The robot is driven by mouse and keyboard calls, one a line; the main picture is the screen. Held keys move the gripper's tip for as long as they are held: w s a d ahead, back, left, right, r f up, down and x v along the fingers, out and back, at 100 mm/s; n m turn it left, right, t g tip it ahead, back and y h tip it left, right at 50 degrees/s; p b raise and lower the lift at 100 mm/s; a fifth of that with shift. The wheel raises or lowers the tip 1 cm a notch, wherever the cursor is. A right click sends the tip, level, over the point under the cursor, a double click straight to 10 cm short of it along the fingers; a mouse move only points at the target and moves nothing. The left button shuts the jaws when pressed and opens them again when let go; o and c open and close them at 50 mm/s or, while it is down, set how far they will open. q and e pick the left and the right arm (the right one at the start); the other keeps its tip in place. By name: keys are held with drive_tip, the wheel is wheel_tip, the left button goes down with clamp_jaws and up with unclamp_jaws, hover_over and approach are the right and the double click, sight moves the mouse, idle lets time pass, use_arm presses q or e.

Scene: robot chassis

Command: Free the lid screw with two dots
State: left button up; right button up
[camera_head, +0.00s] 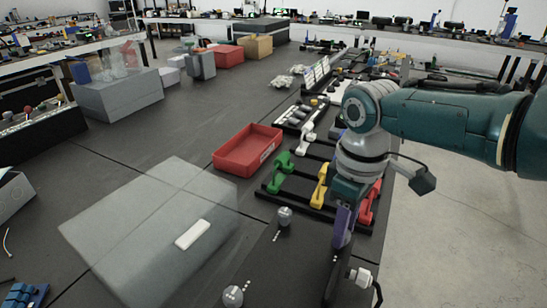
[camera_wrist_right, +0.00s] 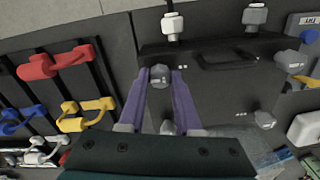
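The dark lid (camera_wrist_right: 213,92) carries several grey round-headed screws with small pale dot marks beside them. In the right wrist view, one screw (camera_wrist_right: 160,77) shows between my right gripper's purple fingertips (camera_wrist_right: 160,72). The fingers are open, with a gap on each side of it. Other screws are nearer the camera's lower edge (camera_wrist_right: 167,128), at lower right (camera_wrist_right: 264,119) and at right (camera_wrist_right: 287,59). The dots are too small to count surely. In the head view, my right gripper (camera_head: 341,238) points down at the lid; two screws show left of it (camera_head: 285,215), (camera_head: 232,297). My left gripper is out of view.
White fittings (camera_wrist_right: 172,25) stick out along the lid's side, near a black handle (camera_wrist_right: 225,62). Green (camera_head: 281,168), yellow (camera_head: 320,187) and red (camera_head: 369,202) clips stand in a black rack beyond the gripper. A red tray (camera_head: 247,152) and a translucent box (camera_head: 150,230) stand to the left.

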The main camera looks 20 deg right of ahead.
drive_tip(key=o, duration=0.5)
drive_tip(key=shift+c, duration=0.2)
wheel_tip(320, 180, up, 10)
drive_tip(key=p, duration=0.3)
drive_tip(key=shift+p, duration=0.35)
